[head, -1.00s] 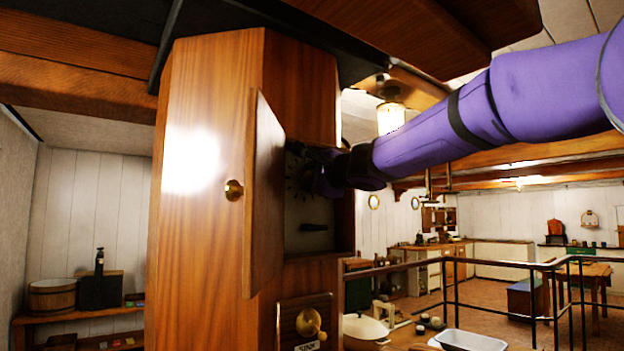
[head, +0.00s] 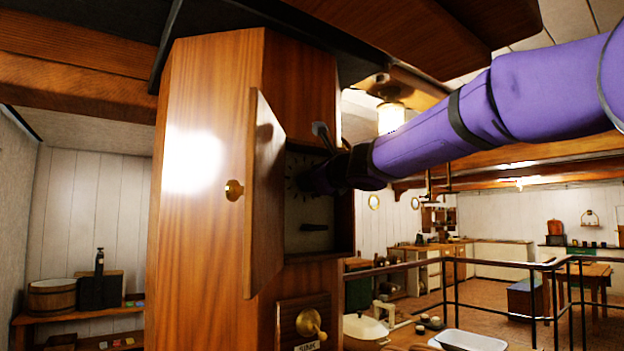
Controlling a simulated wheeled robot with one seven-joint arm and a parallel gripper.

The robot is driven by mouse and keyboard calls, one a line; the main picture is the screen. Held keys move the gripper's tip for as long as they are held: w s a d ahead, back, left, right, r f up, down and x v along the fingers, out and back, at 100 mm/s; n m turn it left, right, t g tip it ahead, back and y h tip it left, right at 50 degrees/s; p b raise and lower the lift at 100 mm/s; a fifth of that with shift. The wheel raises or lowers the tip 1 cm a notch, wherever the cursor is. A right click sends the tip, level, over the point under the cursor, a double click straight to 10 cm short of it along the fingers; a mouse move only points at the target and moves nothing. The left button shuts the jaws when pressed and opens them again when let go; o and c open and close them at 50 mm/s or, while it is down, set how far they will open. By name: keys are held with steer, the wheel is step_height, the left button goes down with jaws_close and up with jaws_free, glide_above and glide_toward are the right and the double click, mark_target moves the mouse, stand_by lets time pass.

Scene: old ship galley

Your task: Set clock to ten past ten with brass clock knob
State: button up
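The clock face (head: 297,214) sits inside an open compartment of the tall wooden column, with dark marks on a pale dial. A short dark bar (head: 314,227) shows low in the compartment. The wooden door (head: 264,200) stands swung open to the left, with a round brass knob (head: 234,190) on its outer side. My gripper (head: 318,180) reaches in from the right at the end of my purple-sleeved arm, in front of the upper dial. Its fingers are dark and small there. The clock hands and the clock knob are hidden or too small to make out.
Below the compartment is a plate with a brass crank (head: 311,324) and a label. A metal railing (head: 470,268) and a white basin (head: 468,340) are at the lower right. A wooden bucket (head: 53,296) stands on a shelf at the left.

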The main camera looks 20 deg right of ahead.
steer(key=shift+f+m, duration=0.1)
steer(key=shift+m, duration=0.2)
steer(key=o, duration=0.9)
steer(key=shift+o, duration=0.2)
steer(key=v, duration=1.1)
steer(key=shift+w, duration=0.1)
